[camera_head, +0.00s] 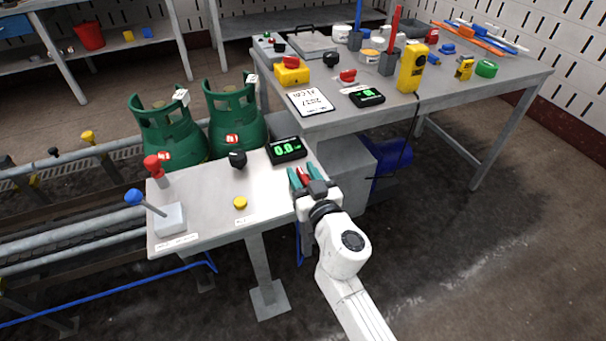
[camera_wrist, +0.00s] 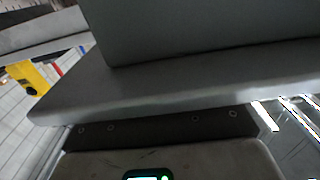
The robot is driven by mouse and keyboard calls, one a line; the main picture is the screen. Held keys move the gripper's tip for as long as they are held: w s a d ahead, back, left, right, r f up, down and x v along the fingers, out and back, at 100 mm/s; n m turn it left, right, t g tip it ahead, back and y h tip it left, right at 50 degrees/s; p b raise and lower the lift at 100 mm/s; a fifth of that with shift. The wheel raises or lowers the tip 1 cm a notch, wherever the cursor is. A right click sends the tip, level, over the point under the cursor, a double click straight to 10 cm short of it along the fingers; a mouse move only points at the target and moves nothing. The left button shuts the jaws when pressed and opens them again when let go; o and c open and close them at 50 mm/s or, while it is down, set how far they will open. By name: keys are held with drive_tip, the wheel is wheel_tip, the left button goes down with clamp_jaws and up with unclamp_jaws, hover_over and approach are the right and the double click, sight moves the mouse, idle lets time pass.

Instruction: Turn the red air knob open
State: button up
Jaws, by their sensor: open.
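A red knob (camera_head: 152,166) stands upright on a stem at the left end of the small grey bench (camera_head: 205,221). A second red knob (camera_head: 291,62) sits on a yellow box on the big table behind. I cannot tell from labels which is the air knob. My gripper (camera_head: 306,176) is open at the small bench's right edge, beside the black display, well to the right of the red knob on the bench. A small red patch shows between its teal fingers; I cannot tell what it is. The wrist view shows neither red knob nor my fingers.
On the small bench are a black display (camera_head: 286,150), a black knob (camera_head: 237,159), a yellow button (camera_head: 240,203) and a blue-tipped lever (camera_head: 135,197). Green gas cylinders (camera_head: 233,112) stand behind it. The big table (camera_head: 450,93) is crowded. Floor at the right is clear.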

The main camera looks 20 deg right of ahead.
drive_tip(key=shift+c, duration=0.3)
clamp_jaws()
